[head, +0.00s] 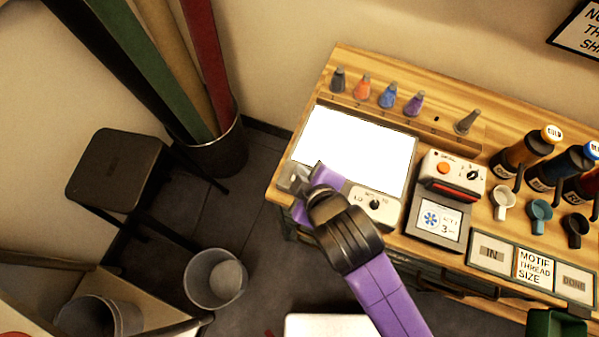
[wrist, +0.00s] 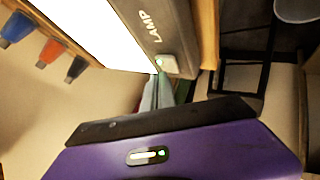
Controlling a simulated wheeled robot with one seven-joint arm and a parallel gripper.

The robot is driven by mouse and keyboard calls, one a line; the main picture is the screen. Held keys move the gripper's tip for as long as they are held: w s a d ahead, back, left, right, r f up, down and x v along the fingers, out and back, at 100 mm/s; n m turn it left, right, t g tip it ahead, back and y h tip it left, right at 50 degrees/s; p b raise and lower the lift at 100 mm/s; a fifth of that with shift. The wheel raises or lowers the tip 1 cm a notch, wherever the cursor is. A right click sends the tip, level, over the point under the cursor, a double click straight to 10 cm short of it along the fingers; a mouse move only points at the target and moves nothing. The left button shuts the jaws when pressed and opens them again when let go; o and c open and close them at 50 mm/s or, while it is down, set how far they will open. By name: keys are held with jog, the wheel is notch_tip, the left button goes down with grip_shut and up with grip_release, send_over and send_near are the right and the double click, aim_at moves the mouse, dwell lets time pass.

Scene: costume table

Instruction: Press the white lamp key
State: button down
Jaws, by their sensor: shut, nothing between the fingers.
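The white lamp key (wrist: 170,63) shows in the wrist view on a grey panel, just below the printed word LAMP. A small green glow shows at its left edge. My gripper (wrist: 160,80) is shut and empty, with its fingertips right at the key's lower left edge. I cannot tell whether they press it or only hover close. In the head view my gripper (head: 299,177) is at the front left corner of the bright white light panel (head: 358,148), and it hides the key there. The light panel glows white in both views.
A control box with a black knob (head: 375,204) sits right of my gripper. A device with an orange button (head: 443,168) and a small screen (head: 439,221) stand further right. Several coloured cones (head: 388,96) line the back. A stool (head: 117,170) stands left on the floor.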

jog(key=shift+f, duration=0.45)
dwell(0.4)
jog(key=shift+r, duration=0.1)
jog(key=shift+r+p, duration=0.8)
jog(key=shift+p, duration=0.2)
jog(key=shift+r, duration=0.15)
notch_tip(320, 180, up, 6)
jog(key=p, duration=0.7)
